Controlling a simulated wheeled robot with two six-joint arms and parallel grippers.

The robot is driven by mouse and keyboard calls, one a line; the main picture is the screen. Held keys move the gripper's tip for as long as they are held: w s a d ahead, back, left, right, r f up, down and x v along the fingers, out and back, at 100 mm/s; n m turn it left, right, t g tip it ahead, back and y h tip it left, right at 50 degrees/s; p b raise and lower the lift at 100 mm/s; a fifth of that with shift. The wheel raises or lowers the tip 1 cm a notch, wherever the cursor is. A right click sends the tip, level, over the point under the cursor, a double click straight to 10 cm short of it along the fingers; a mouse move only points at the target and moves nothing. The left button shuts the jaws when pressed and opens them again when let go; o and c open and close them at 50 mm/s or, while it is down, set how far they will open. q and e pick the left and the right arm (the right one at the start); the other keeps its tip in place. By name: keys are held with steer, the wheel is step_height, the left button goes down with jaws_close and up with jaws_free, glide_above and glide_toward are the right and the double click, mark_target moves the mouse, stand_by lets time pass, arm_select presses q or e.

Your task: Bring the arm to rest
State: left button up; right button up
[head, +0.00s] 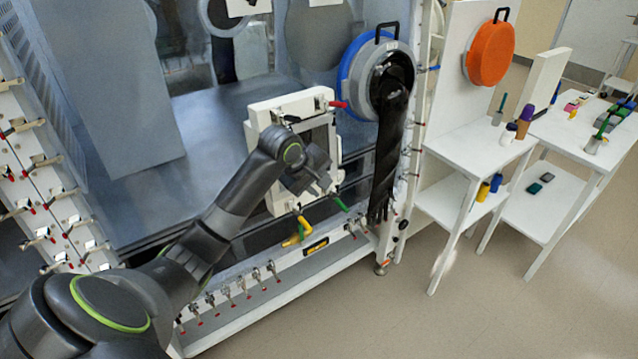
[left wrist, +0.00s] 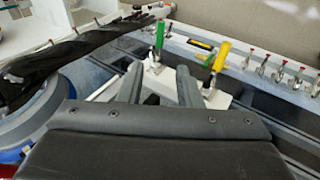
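My left arm comes in from the lower left in the head view. Its gripper (head: 314,180) is in front of a white-framed hatch (head: 262,107) on the glovebox front. In the left wrist view the gripper's two fingers (left wrist: 159,84) stand apart with nothing held between them. A green handle (left wrist: 159,35) and a yellow handle (left wrist: 222,56) lie beyond the fingertips. In the head view the green handle (head: 341,204) and yellow handle (head: 303,222) are just below the gripper. I cannot tell whether the gripper touches the hatch. My right gripper is not in view.
A blue-ringed port (head: 352,80) with a hanging black glove (head: 389,160) is right of the hatch. A row of toggle clamps (head: 241,285) lines the lower ledge. The floor (head: 480,310) is clear at front right.

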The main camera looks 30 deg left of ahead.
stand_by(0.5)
arm_select(q)
steer(key=s+d+f+m+g, duration=0.1)
steer(key=s+d+f+m, duration=0.15)
steer(key=s+f, duration=0.5)
steer(key=s+d+f+m+g+y, duration=0.1)
steer(key=s+f+m, duration=0.25)
steer(key=s, duration=0.65)
steer(key=s+d+f+m+g+y, duration=0.15)
steer(key=s+m, duration=0.25)
steer(key=s, duration=0.6)
steer(key=s+d+f+m, duration=0.1)
steer(key=s+f+m, duration=0.2)
steer(key=s, duration=0.7)
step_height(320, 180, down, 28)
steer(key=a+g+b, duration=0.1)
steer(key=a+b, duration=0.1)
steer(key=b, duration=0.1)
steer(key=s+d+f+g+b, duration=0.1)
steer(key=s+f+b, duration=0.1)
steer(key=s+f, duration=1.3)
step_height(320, 180, down, 2)
steer(key=shift+d+f, duration=0.1)
steer(key=shift+d, duration=0.05)
